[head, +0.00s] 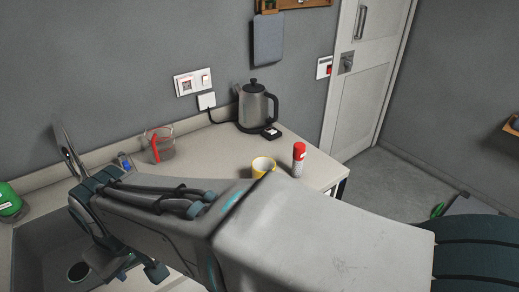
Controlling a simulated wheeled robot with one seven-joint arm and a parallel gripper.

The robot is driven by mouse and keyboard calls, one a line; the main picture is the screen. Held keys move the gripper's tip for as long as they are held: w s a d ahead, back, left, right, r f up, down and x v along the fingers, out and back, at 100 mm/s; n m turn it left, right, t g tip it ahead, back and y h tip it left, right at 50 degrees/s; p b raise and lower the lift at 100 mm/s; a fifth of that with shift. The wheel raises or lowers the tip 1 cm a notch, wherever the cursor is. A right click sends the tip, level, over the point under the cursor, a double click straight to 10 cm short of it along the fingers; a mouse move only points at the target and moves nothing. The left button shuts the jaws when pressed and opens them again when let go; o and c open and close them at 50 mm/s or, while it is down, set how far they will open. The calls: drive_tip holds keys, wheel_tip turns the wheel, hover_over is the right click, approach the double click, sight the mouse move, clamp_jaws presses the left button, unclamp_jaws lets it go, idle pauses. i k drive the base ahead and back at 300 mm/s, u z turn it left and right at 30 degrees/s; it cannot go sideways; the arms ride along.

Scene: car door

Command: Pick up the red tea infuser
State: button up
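No thing in the head view is clearly a red tea infuser. A clear glass jug (166,146) stands near the wall at the left of the counter, with a red part (155,150) at its left side. I cannot tell whether this part is a handle or a separate thing. A red-and-white cylinder (299,160) stands upright near the counter's right end. My arm crosses the foreground from right to left. My gripper (120,266) is partly in view low at the left, over the sink area and apart from both red things. Its fingers are not clear.
A yellow mug (263,166) stands just left of the cylinder. A kettle (256,107) stands behind, with a small dark item (271,133) beside it. The sink (45,255), tap (68,150) and green item (9,200) are at left. The counter (215,155) between jug and mug is clear.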

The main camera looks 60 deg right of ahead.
sight(300, 154)
drive_tip(key=z, duration=0.5)
drive_tip(key=k, duration=0.15)
drive_tip(key=z, duration=1.4)
